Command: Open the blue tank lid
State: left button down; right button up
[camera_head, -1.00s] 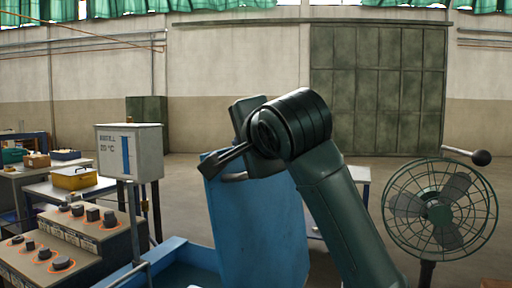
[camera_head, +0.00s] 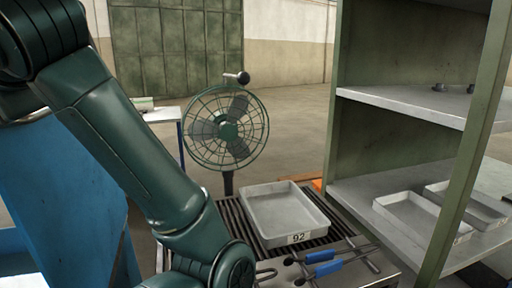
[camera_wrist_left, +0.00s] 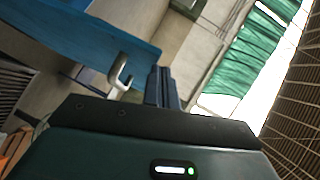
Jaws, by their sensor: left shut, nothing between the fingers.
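The blue tank lid (camera_head: 62,185) stands steeply raised at the left of the head view, partly hidden behind my green arm. In the left wrist view the blue lid (camera_wrist_left: 88,32) shows at the upper left, with its pale bent handle (camera_wrist_left: 121,72). My left gripper (camera_wrist_left: 163,76) is shut and empty. Its fingers are close beside the handle, not around it; I cannot tell whether they touch the lid. The gripper itself is outside the head view. My right gripper is in neither view.
A green fan (camera_head: 228,130) stands beyond my arm. A grey tray (camera_head: 285,214) marked 92 sits on a slatted bench, with blue-handled tools (camera_head: 325,263) in front. A green shelf unit (camera_head: 400,97) with more trays blocks the right. Floor is open behind the fan.

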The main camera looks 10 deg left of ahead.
aim_at(70, 215)
jog(key=k+l, duration=0.2)
jog(key=l, duration=0.15)
jog(key=k+l, duration=0.15)
jog(key=l, duration=0.15)
jog(key=k+l, duration=0.2)
jog(key=l, duration=0.15)
